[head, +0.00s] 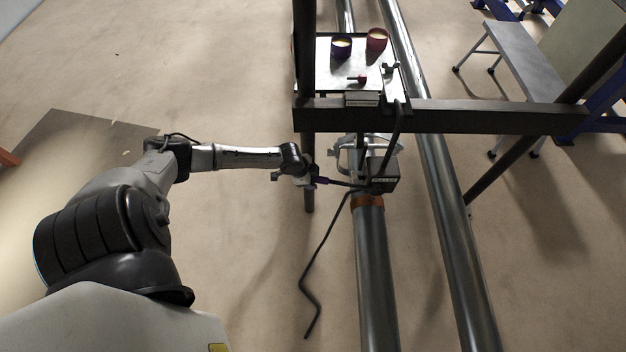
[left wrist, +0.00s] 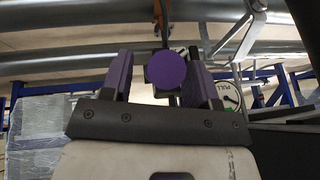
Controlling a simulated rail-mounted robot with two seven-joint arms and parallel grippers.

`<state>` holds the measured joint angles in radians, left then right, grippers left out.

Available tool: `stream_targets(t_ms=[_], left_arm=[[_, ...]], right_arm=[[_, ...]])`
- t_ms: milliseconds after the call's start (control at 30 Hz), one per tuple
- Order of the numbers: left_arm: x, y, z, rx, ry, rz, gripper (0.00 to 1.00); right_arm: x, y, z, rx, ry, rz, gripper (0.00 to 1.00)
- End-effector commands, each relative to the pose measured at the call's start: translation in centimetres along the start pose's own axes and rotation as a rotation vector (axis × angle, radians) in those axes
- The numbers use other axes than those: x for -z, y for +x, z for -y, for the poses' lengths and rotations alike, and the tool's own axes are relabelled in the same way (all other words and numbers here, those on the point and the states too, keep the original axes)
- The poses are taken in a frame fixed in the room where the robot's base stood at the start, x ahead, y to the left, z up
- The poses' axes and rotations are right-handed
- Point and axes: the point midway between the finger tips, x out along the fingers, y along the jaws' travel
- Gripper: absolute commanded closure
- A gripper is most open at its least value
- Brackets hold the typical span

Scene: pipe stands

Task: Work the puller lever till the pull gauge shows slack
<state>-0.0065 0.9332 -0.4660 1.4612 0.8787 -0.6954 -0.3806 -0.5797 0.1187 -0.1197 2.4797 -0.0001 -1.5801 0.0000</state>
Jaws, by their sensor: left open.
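The puller (head: 383,172), a dark box-shaped body, sits at the clamped pipe end under the frame's crossbar. Its lever (head: 346,184) reaches left from it toward my left gripper (head: 313,180). In the left wrist view the lever's round purple end (left wrist: 166,69) faces the camera between the two purple fingers of my left gripper (left wrist: 161,62). The fingers are open around it, with a gap showing at the left. The pull gauge (left wrist: 228,96), a white dial marked PULL, is partly hidden behind the right finger. Its reading cannot be made out. My right gripper is out of view.
A dark crossbar (head: 470,116) and post (head: 305,60) stand close to my left arm. A small tray (head: 325,75) holds two cups. A second long pipe (head: 445,215) runs at the right. A dark bent rod (head: 318,255) hangs below the lever. A step stool (head: 525,60) stands upper right.

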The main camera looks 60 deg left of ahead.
Motion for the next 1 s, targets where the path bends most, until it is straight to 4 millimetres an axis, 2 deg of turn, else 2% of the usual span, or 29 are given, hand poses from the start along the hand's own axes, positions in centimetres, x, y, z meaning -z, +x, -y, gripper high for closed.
stream_targets(t_ms=[200,533,1000], left_arm=[[0.03,1.15,0.01,0.000,-0.001,0.000,0.45],[0.02,1.25,-0.01,0.000,0.000,0.000,0.46],[0.02,1.23,-0.02,0.000,0.000,0.000,0.91]], right_arm=[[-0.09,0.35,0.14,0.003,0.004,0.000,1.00],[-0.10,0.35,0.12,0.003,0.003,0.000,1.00],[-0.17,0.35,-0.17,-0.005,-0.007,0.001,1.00]])
